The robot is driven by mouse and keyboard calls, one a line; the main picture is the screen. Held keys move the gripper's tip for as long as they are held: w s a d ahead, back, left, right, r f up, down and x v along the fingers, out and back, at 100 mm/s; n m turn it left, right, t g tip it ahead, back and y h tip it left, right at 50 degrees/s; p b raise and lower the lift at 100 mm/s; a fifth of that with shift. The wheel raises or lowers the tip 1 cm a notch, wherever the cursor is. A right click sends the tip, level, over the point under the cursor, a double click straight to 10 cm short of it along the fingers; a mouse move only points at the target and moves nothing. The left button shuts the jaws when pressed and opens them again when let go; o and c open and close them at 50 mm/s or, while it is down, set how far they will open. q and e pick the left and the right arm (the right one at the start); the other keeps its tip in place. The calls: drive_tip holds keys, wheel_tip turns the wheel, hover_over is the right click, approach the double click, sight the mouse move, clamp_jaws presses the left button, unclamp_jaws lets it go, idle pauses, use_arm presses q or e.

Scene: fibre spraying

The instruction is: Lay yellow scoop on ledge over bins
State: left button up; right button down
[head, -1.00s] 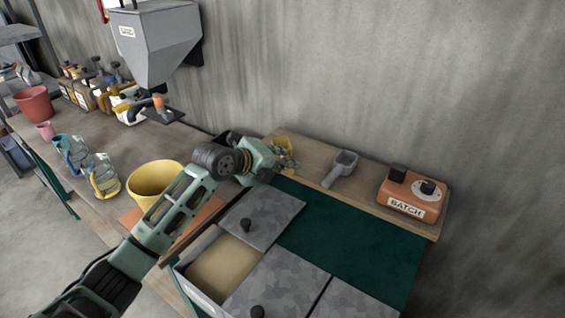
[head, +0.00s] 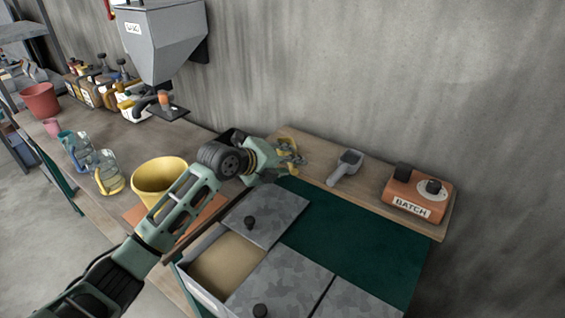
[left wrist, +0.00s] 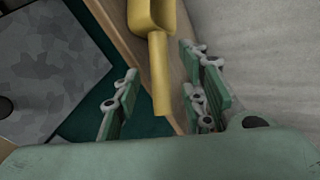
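The yellow scoop (left wrist: 158,60) lies on the wooden ledge (head: 315,168), with its handle toward my left gripper in the left wrist view. In the head view only bits of the scoop (head: 284,142) show, the rest hidden by my gripper. My left gripper (head: 297,157) is over the left end of the ledge. In the left wrist view its two fingers (left wrist: 162,98) stand wide apart, one on each side of the handle, with gaps visible. The bins (head: 262,215) with grey lids are in front of the ledge. My right gripper is not in view.
A grey scoop (head: 345,167) and an orange BATCH box (head: 416,194) are on the ledge to the right. A grey hopper (head: 160,45) hangs on the wall. One bin (head: 225,265) is partly uncovered.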

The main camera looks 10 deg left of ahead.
use_arm(q)
drive_tip(key=v, duration=1.2)
drive_tip(key=shift+w, duration=0.1)
idle(0.4)
